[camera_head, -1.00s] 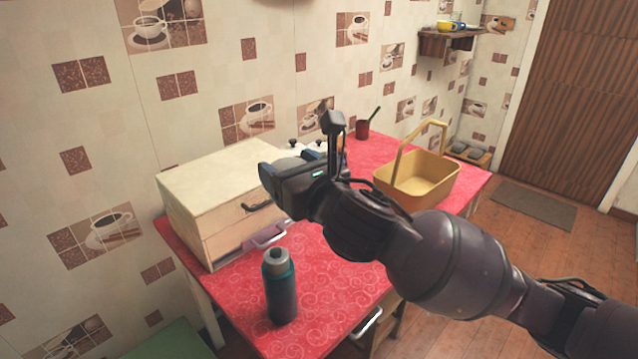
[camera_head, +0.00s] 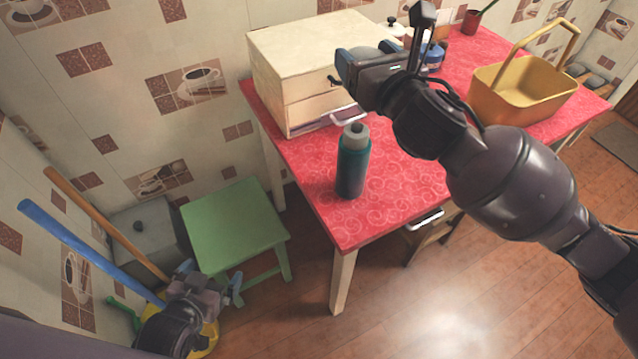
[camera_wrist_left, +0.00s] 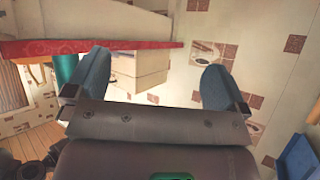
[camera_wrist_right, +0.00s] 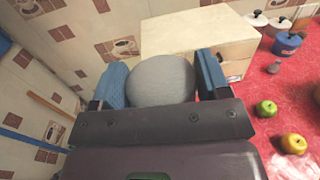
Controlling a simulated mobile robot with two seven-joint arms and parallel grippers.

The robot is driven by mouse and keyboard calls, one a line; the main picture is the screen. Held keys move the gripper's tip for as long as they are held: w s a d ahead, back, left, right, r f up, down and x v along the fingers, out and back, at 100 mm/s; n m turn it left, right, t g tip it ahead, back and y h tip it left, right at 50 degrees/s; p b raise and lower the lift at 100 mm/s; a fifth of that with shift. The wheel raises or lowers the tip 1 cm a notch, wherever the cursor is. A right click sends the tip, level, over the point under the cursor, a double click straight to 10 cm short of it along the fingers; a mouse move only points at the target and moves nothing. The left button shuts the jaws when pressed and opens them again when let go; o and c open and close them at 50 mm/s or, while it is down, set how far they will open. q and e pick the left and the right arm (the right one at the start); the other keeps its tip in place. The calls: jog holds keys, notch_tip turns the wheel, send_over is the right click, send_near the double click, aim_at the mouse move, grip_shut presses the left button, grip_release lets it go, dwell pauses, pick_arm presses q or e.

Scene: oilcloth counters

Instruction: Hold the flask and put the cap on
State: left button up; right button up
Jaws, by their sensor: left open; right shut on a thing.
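The flask (camera_head: 352,170) stands upright on the red table in the head view. It is teal with a grey neck and a small dark top. My right gripper (camera_head: 362,60) is above and behind it in the picture, apart from it. In the right wrist view it is shut on a round grey cap (camera_wrist_right: 161,82) between its blue fingers. My left gripper (camera_head: 212,280) is open and empty, low beside the green stool and away from the flask. Its spread fingers show in the left wrist view (camera_wrist_left: 155,85).
A cream drawer box (camera_head: 320,50) stands behind the flask, with a yellow basket (camera_head: 520,92) further right. Apples (camera_wrist_right: 266,108) and lidded pots (camera_wrist_right: 288,42) show in the right wrist view. The green stool (camera_head: 235,222) and long handles (camera_head: 90,250) are near my left arm.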

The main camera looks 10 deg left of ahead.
pick_arm(q)
jog(key=w+d+r+t+h, duration=0.1)
jog(key=w+d+r, duration=0.1)
jog(key=w+d, duration=0.3)
jog(key=n+t+h, duration=0.2)
jog(key=n+h, duration=0.6)
jog(key=n, duration=2.3)
send_near(353, 166)
notch_tip(353, 166, down, 4)
jog(key=w+a, duration=0.1)
jog(key=w, duration=0.1)
jog(key=x, duration=1.1)
jog(key=shift+w+d+r, duration=0.15)
jog(key=shift+w+d, duration=0.1)
jog(key=shift+w, duration=0.05)
